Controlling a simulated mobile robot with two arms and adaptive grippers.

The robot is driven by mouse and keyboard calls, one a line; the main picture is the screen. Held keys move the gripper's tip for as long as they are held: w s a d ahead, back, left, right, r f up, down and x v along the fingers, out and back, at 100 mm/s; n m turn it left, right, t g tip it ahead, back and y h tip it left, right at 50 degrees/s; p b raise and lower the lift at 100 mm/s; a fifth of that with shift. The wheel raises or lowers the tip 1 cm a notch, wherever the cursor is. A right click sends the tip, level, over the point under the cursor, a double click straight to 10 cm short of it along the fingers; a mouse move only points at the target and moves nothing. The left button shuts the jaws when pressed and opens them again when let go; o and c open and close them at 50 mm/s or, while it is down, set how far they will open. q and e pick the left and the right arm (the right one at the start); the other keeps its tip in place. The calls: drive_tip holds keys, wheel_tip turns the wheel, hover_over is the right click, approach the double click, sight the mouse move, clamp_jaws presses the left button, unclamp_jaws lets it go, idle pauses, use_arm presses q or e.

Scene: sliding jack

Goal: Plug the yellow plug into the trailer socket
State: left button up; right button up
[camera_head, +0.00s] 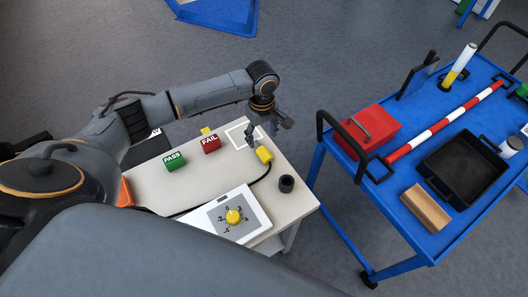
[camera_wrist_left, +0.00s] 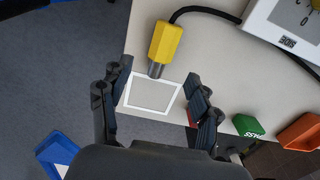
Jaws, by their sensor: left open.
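The yellow plug (camera_head: 264,155) lies on the pale table (camera_head: 222,168) near its right edge, with a black cable running from it. In the left wrist view the plug (camera_wrist_left: 165,42) shows a grey metal end pointing toward my gripper. My left gripper (camera_head: 267,130) is open and empty beside the plug, above a white square outline (camera_head: 240,135). In the left wrist view the gripper (camera_wrist_left: 155,90) has its fingers apart on either side of that outline. A black round, hollow piece (camera_head: 287,184) stands near the table corner; I cannot tell if it is the trailer socket. My right gripper is not in view.
A green PASS block (camera_head: 174,162), a red FAIL block (camera_head: 210,144) and a white dial box (camera_head: 228,214) stand on the table. A blue cart (camera_head: 400,237) carrying a red box (camera_head: 368,130) and a black tray (camera_head: 465,165) stands to the right, across a gap.

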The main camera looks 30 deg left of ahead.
sight(262, 148)
use_arm(q)
drive_tip(key=shift+w+f, duration=0.1)
drive_tip(key=shift+f, duration=0.7)
drive_tip(key=f, duration=0.4)
drive_tip(key=shift+s+f+p, duration=0.1)
drive_tip(key=shift+s+p, duration=0.15)
drive_tip(key=shift+p, duration=0.1)
drive_tip(key=shift+w+f, duration=0.1)
drive_tip(key=shift+f, duration=0.45)
drive_tip(key=c, duration=1.3)
